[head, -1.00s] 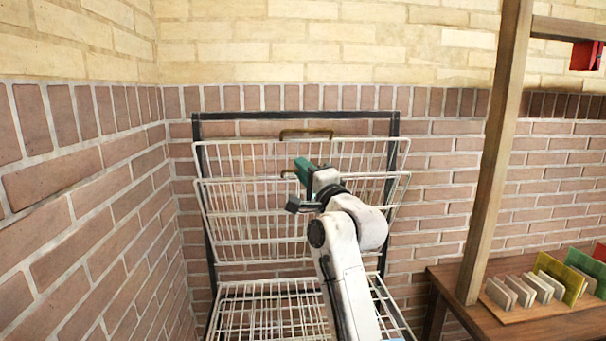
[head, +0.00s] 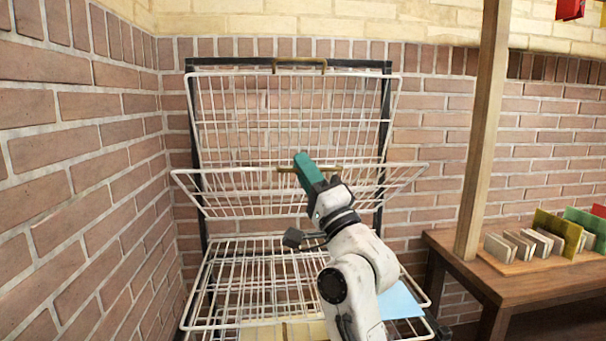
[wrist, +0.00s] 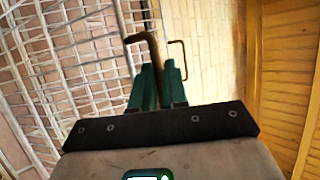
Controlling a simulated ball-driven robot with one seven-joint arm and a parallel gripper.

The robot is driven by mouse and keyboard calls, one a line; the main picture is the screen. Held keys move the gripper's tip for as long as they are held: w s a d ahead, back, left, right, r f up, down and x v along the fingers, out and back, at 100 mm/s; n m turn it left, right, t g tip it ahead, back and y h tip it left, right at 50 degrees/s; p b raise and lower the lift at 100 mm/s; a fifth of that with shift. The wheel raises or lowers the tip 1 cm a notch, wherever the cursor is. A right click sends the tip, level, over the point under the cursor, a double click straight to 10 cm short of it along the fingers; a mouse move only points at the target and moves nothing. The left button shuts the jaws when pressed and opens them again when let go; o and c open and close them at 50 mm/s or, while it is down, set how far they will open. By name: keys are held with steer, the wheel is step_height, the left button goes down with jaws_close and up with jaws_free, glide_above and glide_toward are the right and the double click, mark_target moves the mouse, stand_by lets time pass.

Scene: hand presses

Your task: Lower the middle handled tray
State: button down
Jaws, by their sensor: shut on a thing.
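The middle tray (head: 235,168) is a white wire shelf on a dark upright frame. In the head view its front edge is tipped outward toward me, and it is tilted, not level. Its brass handle (head: 285,169) is at the middle of the front edge. My gripper (head: 301,162), with green fingers, is at this handle. In the wrist view the fingers (wrist: 158,88) are shut on the brass handle (wrist: 148,50). Part of the tray's right side is hidden behind my arm.
The upper tray (head: 215,115) stands folded up, with its own brass handle (head: 299,64). The bottom tray (head: 225,280) lies lowered, with a light blue sheet (head: 402,300) at its right. A brick wall (head: 70,240) is close on the left. A wooden post (head: 480,130) and bench (head: 470,262) stand right.

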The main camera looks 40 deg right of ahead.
steer(key=s+a+f+b, duration=0.2)
steer(key=s+f+b, duration=0.1)
steer(key=f+b, duration=0.6)
steer(key=s+a+f+n+t+y+b, duration=0.1)
steer(key=s+a+f+b, duration=0.1)
steer(key=f+b, duration=0.6)
steer(key=shift+s+f+n+y+b, duration=0.35)
steer(key=shift+s+f, duration=0.1)
steer(key=shift+f, duration=1.6)
steer(key=c, duration=1.5)
jaws_free()
steer(key=b+v, duration=0.3)
steer(key=v, duration=0.7)
steer(key=shift+s+f, duration=0.2)
steer(key=shift+f, duration=0.2)
